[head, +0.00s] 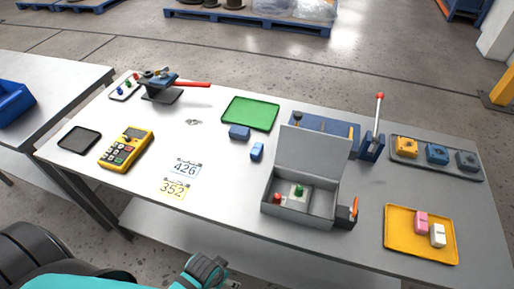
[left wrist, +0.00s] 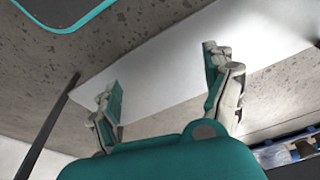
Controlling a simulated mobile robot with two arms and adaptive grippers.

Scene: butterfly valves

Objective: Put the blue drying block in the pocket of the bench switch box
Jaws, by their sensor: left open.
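Two small blue blocks lie on the grey bench, a wider one (head: 239,132) by the green tray and a smaller one (head: 257,152) closer to the box; I cannot tell which is the drying block. The grey switch box (head: 300,210) stands right of them with its lid (head: 312,152) raised. Inside it are a red button (head: 277,198) and a green button (head: 299,190); the pocket is not clear. My left gripper (left wrist: 163,72) is open and empty in the left wrist view. In the head view my left arm reaches the bottom edge, short of the bench. My right gripper is out of view.
A green tray (head: 250,113) lies behind the blocks. A red-knobbed lever (head: 379,120) stands behind the box's right side. A yellow tray (head: 395,249) with pink and white blocks is at right. A yellow meter (head: 139,137) and number cards (head: 185,167) are at left. The front-middle bench is clear.

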